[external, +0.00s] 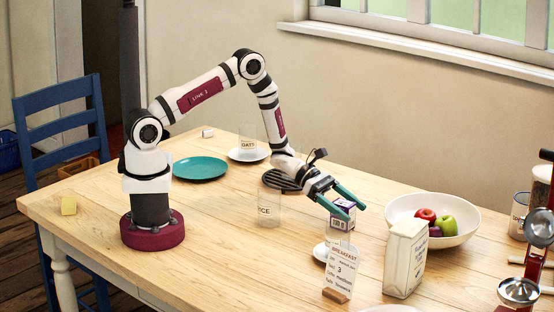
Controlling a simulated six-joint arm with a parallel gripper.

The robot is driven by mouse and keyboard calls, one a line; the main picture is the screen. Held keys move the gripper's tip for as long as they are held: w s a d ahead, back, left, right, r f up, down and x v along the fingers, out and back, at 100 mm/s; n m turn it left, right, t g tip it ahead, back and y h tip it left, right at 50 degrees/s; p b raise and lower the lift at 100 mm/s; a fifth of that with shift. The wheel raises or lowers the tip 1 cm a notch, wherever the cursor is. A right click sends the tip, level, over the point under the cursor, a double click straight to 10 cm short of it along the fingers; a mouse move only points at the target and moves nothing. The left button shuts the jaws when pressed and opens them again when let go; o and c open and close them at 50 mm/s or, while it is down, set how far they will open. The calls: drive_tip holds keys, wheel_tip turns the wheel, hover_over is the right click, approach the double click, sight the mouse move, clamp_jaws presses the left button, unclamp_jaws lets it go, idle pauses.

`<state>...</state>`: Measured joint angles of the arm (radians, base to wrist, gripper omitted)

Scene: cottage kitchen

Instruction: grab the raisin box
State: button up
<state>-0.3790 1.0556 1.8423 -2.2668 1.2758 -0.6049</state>
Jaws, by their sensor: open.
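A small purple box with a white label, which looks like the raisin box (340,224), stands on the table right of the middle in the external view. Its lettering is too small to read. My gripper (356,213) is open, with its two teal fingers pointing down to the right. The fingers overlap the upper part of the box in the picture and hide some of it. I cannot tell whether they are around the box or in front of and above it, or whether they touch it.
A breakfast card (341,268), a saucer (319,252) with a clear glass, and a white carton (404,260) stand close in front. A fruit bowl (460,234) is to the right. A labelled glass (268,210) and a dark trivet (272,180) are left.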

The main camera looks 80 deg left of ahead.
drive_tip(key=shift+w+d+f, duration=0.25)
drive_tip(key=shift+w+d, duration=0.25)
clamp_jaws()
drive_tip(key=shift+r, duration=0.1)
